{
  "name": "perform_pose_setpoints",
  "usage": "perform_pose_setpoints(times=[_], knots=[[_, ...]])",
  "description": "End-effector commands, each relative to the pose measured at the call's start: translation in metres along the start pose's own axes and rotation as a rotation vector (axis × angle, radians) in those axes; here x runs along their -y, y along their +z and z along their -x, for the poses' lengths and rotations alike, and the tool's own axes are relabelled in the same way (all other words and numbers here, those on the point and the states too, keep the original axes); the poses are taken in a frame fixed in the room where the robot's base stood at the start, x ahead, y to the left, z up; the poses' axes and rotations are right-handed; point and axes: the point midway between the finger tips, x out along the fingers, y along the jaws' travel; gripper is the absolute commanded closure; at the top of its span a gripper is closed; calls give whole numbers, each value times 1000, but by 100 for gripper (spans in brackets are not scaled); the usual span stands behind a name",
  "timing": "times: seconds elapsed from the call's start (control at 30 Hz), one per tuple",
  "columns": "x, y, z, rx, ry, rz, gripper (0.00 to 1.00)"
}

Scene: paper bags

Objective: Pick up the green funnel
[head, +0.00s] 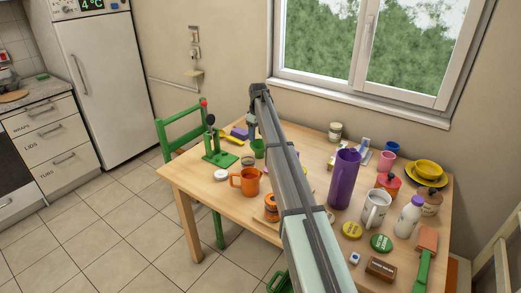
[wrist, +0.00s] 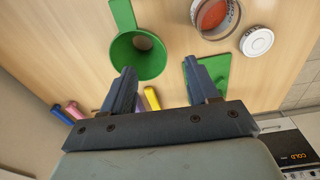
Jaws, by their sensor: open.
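The green funnel (wrist: 123,54) is on the wooden table in the wrist view, a round bowl with a hole and a flat handle pointing away. In the head view a green piece of it (head: 258,149) shows beside my arm, which hides part of it. My gripper (wrist: 161,68) is open and empty above the table. Its left finger overlaps the funnel's near rim in the picture; the right finger is over the green stand base. I cannot tell how high the fingers are. In the head view my gripper (head: 251,121) hangs at the arm's far end.
A green stand (head: 220,157) is close to the funnel. An orange mug (head: 249,183), purple pitcher (head: 344,180) and several cups crowd the table. The window wall is behind.

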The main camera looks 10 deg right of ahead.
Motion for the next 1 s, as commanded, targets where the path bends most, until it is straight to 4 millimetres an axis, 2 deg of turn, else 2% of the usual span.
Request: perform_pose_setpoints(times=[0.03, 0.1, 0.2, 0.33, 0.47, 0.8, 1.0], knots=[[-18, 11, 9, 20, -8, -1, 40], [-31, 24, 17, 44, -19, 3, 40], [-42, 37, 23, 65, -29, 4, 40], [-45, 42, 22, 73, -33, 7, 40], [-44, 43, 10, 73, -33, 7, 40], [-41, 47, -46, 72, -33, 6, 40], [-41, 47, -61, 71, -32, 6, 40]])
